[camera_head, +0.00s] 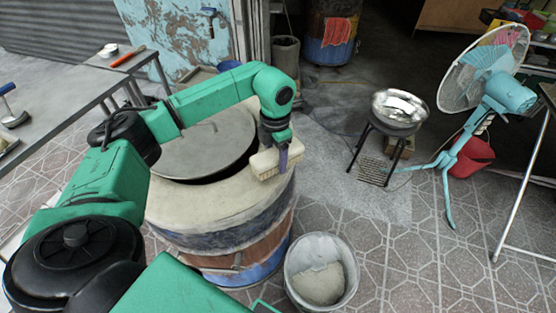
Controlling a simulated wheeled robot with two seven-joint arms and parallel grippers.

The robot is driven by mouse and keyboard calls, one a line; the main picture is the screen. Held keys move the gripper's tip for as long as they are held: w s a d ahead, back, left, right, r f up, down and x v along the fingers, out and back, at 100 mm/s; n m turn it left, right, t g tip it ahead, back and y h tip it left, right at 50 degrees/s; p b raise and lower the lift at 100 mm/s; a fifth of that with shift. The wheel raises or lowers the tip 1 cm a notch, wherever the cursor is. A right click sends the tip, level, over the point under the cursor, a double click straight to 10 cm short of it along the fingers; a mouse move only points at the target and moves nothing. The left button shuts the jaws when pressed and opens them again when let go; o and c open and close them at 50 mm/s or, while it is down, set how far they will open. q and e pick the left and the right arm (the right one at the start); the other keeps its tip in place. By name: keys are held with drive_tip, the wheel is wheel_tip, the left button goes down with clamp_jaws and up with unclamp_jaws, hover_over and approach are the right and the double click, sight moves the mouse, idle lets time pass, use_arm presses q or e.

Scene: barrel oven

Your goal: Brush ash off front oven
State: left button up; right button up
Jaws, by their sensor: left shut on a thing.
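The barrel oven (222,211) stands in front of me, with a wide pale rim and a round grey lid (205,142) over its mouth. A dark gap shows along the lid's near edge. My left arm reaches over the oven from the left. My left gripper (284,152) is shut on a pale brush (265,163) at the right side of the rim. The brush is over or on the rim; I cannot tell whether it touches. I cannot make out separate ash on the rim. My right gripper is not in view.
A grey bucket (321,272) with pale contents stands on the floor at the oven's right. A metal bowl on a black stand (398,112), a turquoise fan (490,85) and a red bucket (472,156) are farther right. A metal table (50,95) is at left. Tiled floor between is clear.

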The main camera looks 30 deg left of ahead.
sight(276, 152)
use_arm(q)
wheel_tip(276, 152, up, 3)
drive_tip(key=shift+p, duration=0.8)
drive_tip(key=shift+r+p, duration=0.65)
drive_tip(key=shift+r, duration=0.35)
